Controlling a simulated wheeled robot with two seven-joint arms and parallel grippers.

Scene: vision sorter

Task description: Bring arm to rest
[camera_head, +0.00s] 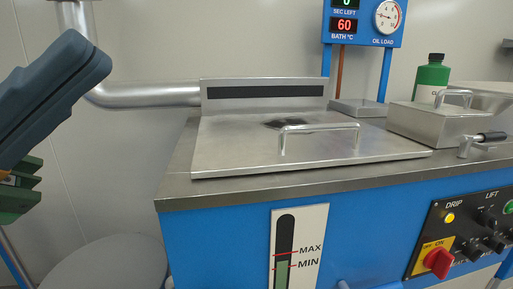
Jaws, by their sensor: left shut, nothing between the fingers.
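My left arm (45,95) comes in at the left edge as a thick dark blue-grey link, raised beside the machine. Below it, cut by the picture's left edge, is the dark green end of my left gripper (22,188). It is shut and holds nothing. It is in the air to the left of the blue machine, apart from the worktop. My right gripper is not in view.
A blue machine (225,235) with a steel worktop carries a flat lid (225,145) with a bar handle. A green bottle (432,76) stands behind a smaller steel lid (425,122) at right. A grey round shape (105,262) is low at left. A pipe (150,96) runs along the wall.

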